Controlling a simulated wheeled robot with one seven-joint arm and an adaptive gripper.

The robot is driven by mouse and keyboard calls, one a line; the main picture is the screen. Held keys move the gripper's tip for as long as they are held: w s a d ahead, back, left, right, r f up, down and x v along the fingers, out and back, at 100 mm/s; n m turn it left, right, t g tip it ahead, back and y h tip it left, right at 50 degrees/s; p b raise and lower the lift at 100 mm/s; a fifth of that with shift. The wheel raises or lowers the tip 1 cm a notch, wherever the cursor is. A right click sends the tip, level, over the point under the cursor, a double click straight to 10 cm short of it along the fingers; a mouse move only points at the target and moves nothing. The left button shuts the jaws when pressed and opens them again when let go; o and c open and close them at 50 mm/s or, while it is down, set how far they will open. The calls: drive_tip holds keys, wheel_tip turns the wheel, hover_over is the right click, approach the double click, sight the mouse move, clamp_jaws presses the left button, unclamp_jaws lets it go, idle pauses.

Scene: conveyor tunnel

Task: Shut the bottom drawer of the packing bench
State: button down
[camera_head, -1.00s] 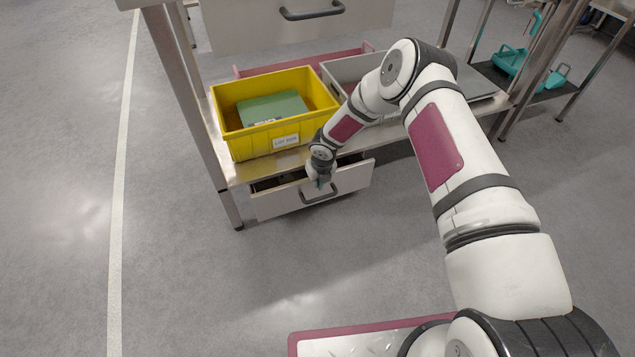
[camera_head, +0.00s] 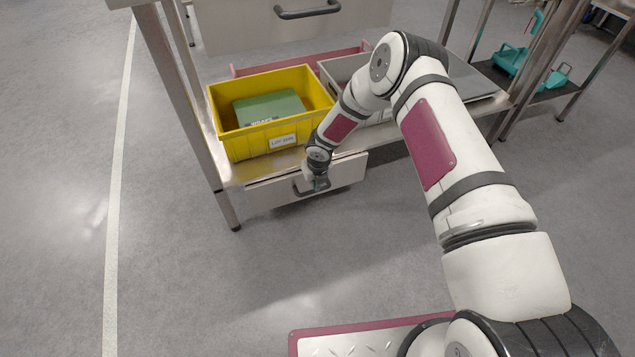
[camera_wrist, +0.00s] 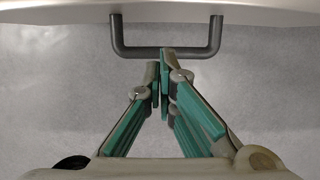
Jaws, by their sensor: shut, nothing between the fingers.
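The bottom drawer (camera_head: 276,194) of the packing bench (camera_head: 229,172) sits under the lower shelf, with its white front close against the shelf's front edge. No opening shows above the front. Its dark bar handle (camera_head: 298,188) also shows in the wrist view (camera_wrist: 166,52). My gripper (camera_head: 319,184) is at the drawer front beside the handle. In the wrist view my gripper (camera_wrist: 160,62) has its teal-padded fingers together and empty, their tips at the handle's bar. Whether the tips touch the handle or the front is unclear.
A yellow bin (camera_head: 228,142) with a green item inside stands on the lower shelf, beside a grey tray (camera_head: 330,72). An upper drawer (camera_head: 240,25) with a dark handle is above. A rack (camera_head: 548,92) with teal items stands at right. Floor in front is clear.

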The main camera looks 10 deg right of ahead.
drive_tip(key=p+v, duration=0.4)
drive_tip(key=v, duration=0.6)
drive_tip(key=shift+s, duration=0.3)
